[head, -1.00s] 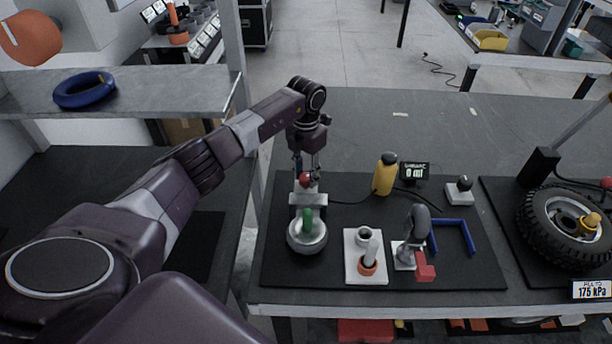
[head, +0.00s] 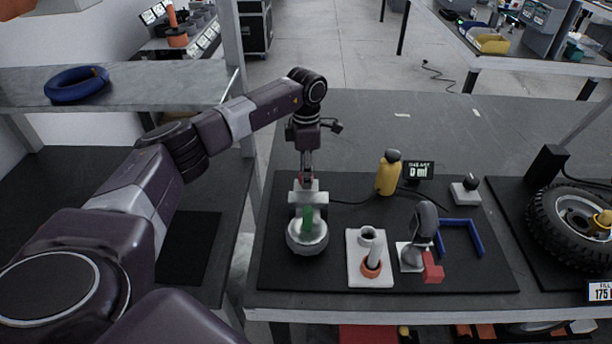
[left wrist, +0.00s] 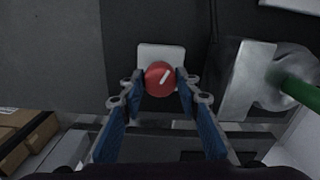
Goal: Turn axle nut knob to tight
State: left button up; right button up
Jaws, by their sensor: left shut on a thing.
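A round red knob (left wrist: 156,84) with a white pointer line sits on a small white base plate (left wrist: 172,52) in the left wrist view. The line slants up to the right. My left gripper (left wrist: 160,74) is shut on the knob, with one blue finger on each side. In the head view my left gripper (head: 306,176) points down at the back left of the black mat and mostly hides the knob. I cannot read any tight mark. My right gripper is in neither view.
A silver hub with a green handle (head: 308,219) stands just in front of the knob. A white holder (head: 356,275), a yellow bottle (head: 386,176) and a blue bracket (head: 462,222) are to the right. A tyre (head: 548,225) lies farther right.

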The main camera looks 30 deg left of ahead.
pick_arm(q)
jog(key=shift+m, duration=0.5)
jog(key=o, duration=1.1)
jog(key=shift+o, duration=0.2)
notch_tip(320, 180, up, 12)
